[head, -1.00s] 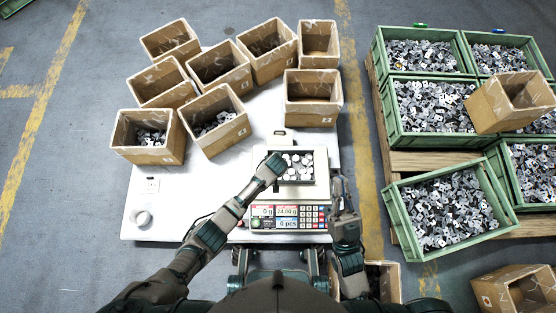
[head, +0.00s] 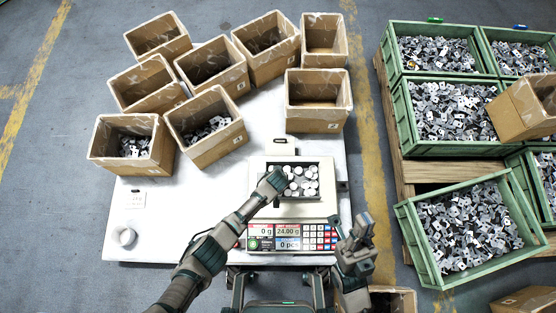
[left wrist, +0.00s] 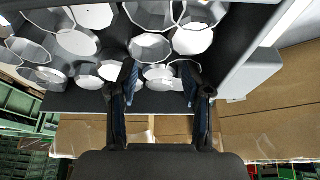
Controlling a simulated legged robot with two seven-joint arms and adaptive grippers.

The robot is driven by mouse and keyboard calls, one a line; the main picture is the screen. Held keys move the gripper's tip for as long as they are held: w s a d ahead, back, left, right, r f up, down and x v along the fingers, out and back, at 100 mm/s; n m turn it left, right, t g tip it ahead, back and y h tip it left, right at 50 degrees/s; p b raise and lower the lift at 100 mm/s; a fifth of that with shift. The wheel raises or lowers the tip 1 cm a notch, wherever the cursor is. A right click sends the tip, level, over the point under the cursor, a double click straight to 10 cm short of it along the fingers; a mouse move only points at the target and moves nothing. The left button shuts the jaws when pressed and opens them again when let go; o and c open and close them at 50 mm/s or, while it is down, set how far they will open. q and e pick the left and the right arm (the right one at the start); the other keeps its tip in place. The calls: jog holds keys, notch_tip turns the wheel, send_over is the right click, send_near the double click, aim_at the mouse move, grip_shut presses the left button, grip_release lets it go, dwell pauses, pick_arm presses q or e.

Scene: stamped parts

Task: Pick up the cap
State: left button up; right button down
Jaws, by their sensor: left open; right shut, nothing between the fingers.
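Several round white-silver caps (head: 303,181) lie in a dark tray on the scale in the head view. They also show large in the left wrist view, with one cap (left wrist: 158,72) between or just beyond the fingertips. My left gripper (head: 279,181) is at the left side of the tray, its fingers hard to make out there. In the left wrist view my left gripper (left wrist: 159,84) is open, its two fingers apart among the caps. Whether it touches a cap I cannot tell. My right gripper (head: 360,228) is shut and empty, right of the scale.
The scale (head: 260,209) stands on a white table (head: 150,225). Several cardboard boxes (head: 318,119) crowd the table's back, some holding metal parts. Green crates (head: 408,225) of stamped parts stand on a pallet at the right.

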pick_arm(q)
jog(key=shift+w+f, duration=0.15)
jog(key=shift+f, duration=0.45)
jog(key=shift+w+r, duration=0.1)
jog(key=shift+r, duration=0.25)
jog(key=c, duration=0.7)
jog(key=shift+o, duration=0.2)
jog(key=shift+d, duration=0.1)
